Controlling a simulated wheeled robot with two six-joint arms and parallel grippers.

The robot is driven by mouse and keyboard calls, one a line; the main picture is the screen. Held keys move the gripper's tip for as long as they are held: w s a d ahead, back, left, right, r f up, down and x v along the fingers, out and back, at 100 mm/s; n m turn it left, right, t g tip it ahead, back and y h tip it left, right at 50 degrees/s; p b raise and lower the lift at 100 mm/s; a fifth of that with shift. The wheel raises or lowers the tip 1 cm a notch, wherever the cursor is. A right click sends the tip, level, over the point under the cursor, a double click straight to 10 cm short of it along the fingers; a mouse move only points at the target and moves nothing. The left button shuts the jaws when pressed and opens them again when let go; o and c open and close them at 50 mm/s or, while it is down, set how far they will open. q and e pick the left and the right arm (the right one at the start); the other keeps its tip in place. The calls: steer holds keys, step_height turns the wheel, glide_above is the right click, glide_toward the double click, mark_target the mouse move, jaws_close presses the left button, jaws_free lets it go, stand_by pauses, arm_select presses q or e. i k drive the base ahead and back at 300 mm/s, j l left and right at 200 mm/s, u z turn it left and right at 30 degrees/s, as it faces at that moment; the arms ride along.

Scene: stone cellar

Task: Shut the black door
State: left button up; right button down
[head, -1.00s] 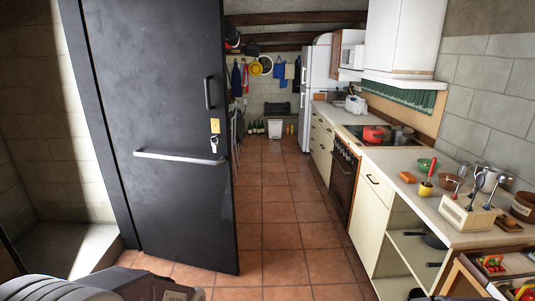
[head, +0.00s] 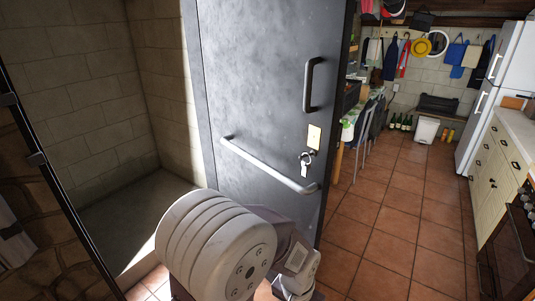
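The black door (head: 265,95) stands open in the middle of the head view, its right edge reaching into the kitchen aisle. One of my arms, white and grey, covers the door's lower part. I cannot tell whether it touches the door. Neither gripper's fingers show.
A black metal frame post (head: 62,190) and a stone-walled recess (head: 110,100) lie left of the door. Tiled floor (head: 385,215) is clear to the right. Chairs (head: 365,130) stand behind the door. A counter (head: 505,160), oven (head: 510,250) and fridge (head: 495,85) line the right.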

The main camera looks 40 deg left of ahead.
mark_target(275, 71)
steer(key=i+l+u, duration=0.1)
steer(key=i+u, duration=0.35)
steer(key=i+l+u, duration=0.15)
steer(key=u, duration=0.35)
steer(key=i+l+u, duration=0.6)
steer(key=l+u, duration=0.15)
steer(key=u, duration=0.15)
steer(key=i+l+u, duration=0.2)
steer(key=l+u, duration=0.25)
steer(key=l, duration=0.25)
steer(key=l+u, duration=0.4)
steer(key=l, duration=0.35)
steer(key=l+u, duration=0.45)
steer(key=l, duration=0.3)
steer(key=l+u, duration=0.15)
steer(key=l, duration=1.4)
steer(key=i, duration=0.05)
